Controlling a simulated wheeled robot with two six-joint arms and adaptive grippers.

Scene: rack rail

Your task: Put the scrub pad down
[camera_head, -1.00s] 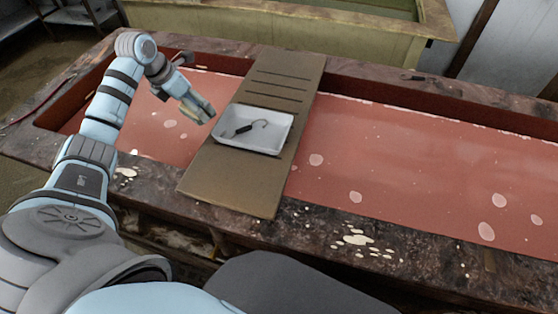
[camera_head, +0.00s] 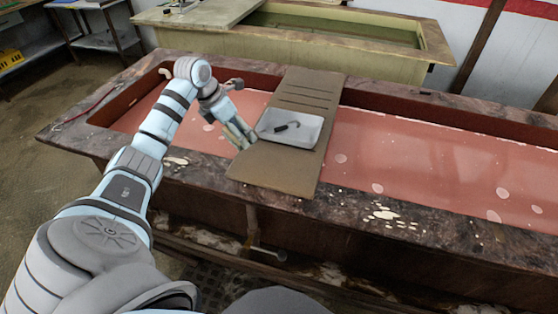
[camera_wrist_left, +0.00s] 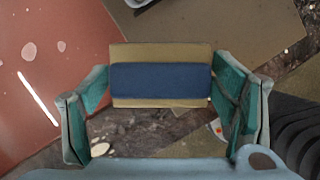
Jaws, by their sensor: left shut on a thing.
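The scrub pad (camera_wrist_left: 160,82), a tan block with a dark blue band, sits between the fingers of my left gripper (camera_wrist_left: 162,100) in the left wrist view. The gripper is shut on it. In the head view my left gripper (camera_head: 240,135) is beside the left edge of a white tray (camera_head: 289,140); the pad is too small to make out clearly there. The tray rests on a brown board (camera_head: 275,172) laid across a tank. My right gripper is not in view.
The tank (camera_head: 430,160) has a red interior and a stained, dark rim (camera_head: 350,205). A small black hooked tool (camera_head: 287,127) lies in the tray. The near part of the board is clear. A second, yellowish tank (camera_head: 300,50) stands behind.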

